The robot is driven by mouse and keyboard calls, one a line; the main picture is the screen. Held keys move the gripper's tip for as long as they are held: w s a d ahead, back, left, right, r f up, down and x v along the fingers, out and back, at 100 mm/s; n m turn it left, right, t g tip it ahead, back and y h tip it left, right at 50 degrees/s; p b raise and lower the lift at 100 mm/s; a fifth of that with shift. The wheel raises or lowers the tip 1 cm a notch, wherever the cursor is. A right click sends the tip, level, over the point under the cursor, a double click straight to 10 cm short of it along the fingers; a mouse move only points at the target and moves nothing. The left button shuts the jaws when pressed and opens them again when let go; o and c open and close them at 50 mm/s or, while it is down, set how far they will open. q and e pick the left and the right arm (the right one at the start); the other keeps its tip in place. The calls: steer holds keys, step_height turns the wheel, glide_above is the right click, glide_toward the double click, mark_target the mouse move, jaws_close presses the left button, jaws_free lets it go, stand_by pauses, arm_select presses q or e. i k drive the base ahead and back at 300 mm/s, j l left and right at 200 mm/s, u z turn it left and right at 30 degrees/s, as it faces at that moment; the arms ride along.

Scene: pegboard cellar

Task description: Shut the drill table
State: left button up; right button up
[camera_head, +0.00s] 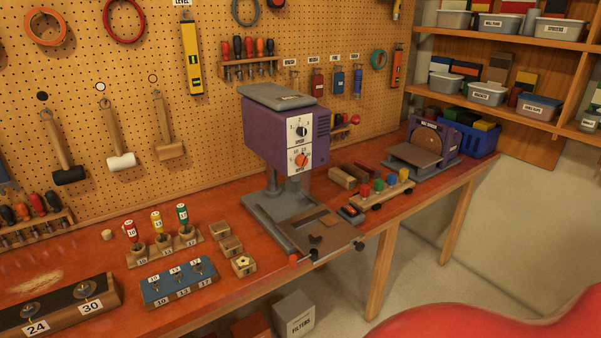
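The purple drill press (287,130) stands on the red-brown workbench in the middle of the view. Its front panel has two dials, and a red-tipped lever shows on its right side. The drill table (318,229) is a flat grey-brown plate low in front of the column. It reaches out towards the bench's front edge and appears to overhang it. Neither of my grippers is in view.
Left of the press stand small wooden blocks (243,265), a blue bit holder (178,283) and labelled handled tools (160,240). A grey FILTERS box (294,313) is below the bench.

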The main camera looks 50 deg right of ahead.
mark_target(337, 234)
steer(key=z, duration=1.7)
steer(key=i+l+z, duration=0.25)
steer(key=i+z, duration=0.25)
steer(key=i, duration=0.2)
